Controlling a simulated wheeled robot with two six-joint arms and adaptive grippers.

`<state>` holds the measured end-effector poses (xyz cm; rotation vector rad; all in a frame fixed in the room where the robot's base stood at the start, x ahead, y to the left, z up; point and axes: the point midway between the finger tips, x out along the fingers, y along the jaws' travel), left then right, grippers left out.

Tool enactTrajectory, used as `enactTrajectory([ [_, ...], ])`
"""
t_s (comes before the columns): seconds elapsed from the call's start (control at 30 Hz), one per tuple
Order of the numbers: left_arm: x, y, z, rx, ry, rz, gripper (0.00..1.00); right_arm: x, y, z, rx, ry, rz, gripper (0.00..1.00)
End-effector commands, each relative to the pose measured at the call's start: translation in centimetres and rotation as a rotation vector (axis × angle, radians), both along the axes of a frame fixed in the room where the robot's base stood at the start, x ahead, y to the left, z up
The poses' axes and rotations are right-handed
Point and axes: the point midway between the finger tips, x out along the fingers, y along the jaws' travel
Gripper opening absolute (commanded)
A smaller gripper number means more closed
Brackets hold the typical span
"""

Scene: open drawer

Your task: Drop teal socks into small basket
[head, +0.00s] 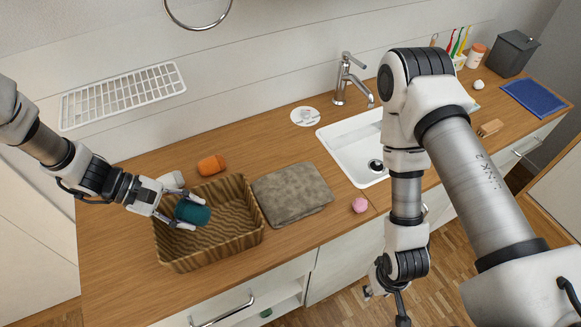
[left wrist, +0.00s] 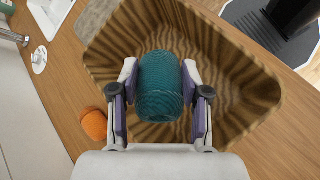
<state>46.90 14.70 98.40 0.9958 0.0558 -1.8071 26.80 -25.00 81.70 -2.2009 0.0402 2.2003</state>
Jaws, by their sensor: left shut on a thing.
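The teal socks (head: 192,212) are a rolled bundle held between the fingers of my left gripper (head: 181,209). In the left wrist view the teal socks (left wrist: 161,88) sit between both fingers of the left gripper (left wrist: 161,92), which is shut on them. The small basket (head: 215,248) is brown and woven, on the counter at the left. The socks are over the basket's opening; I cannot tell their exact height. The basket (left wrist: 250,75) surrounds the socks in the left wrist view. My right arm hangs at the right of the head view; its fingertips are not clearly shown.
An orange rolled item (head: 211,165) lies behind the basket. A folded grey-brown towel (head: 292,193) lies right of it, with a pink ball (head: 359,205) beyond. A white sink (head: 348,150) with a tap (head: 345,80) is farther right. An open drawer (head: 272,309) is below the counter.

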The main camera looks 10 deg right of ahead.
Motion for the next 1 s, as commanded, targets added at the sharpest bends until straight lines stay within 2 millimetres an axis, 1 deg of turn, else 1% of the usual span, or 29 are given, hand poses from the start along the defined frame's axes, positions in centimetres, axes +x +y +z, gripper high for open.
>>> enactTrajectory([
  [0.03, 0.0, 0.0, -0.5, 0.001, 0.0, -0.001, 0.12, 0.0, 0.0, -0.4, 0.0, 0.0, 0.0, 0.4],
  [0.07, 0.0, 0.0, -0.5, 0.0, 0.0, -0.001, 0.12, 0.0, 0.0, -0.4, 0.0, 0.0, 0.0, 0.4],
  [0.27, 0.0, 0.0, -0.5, 0.0, 0.0, -0.001, 0.12, 0.0, 0.0, -0.2, 0.0, 0.0, -0.001, 0.4],
  [0.3, 0.0, 0.0, -0.5, 0.0, 0.0, -0.001, 0.53, 0.0, 0.0, -0.2, 0.0, 0.0, -0.001, 0.4],
  [0.37, 0.0, 0.0, -0.4, 0.0, 0.0, -0.001, 0.75, 0.0, 0.0, -0.2, 0.0, 0.0, -0.001, 0.4],
  [0.67, 0.0, 0.0, -0.4, 0.0, -0.001, -0.001, 0.76, 0.0, 0.0, -0.2, 0.0, 0.0, 0.0, 0.4],
  [0.77, 0.1, 0.5, 0.0, -0.001, -0.003, -0.001, 0.76, 0.0, 0.0, -0.2, 0.0, 0.0, -0.001, 0.4],
  [0.87, 0.4, 1.7, 1.1, -0.003, -0.005, 0.001, 0.76, 0.0, 0.0, -0.2, 0.0, 0.0, -0.001, 0.4],
  [1.0, 0.9, 4.4, 3.4, -0.005, -0.007, 0.003, 0.76, 0.0, 0.0, -0.2, 0.0, 0.0, 0.0, 0.4],
])
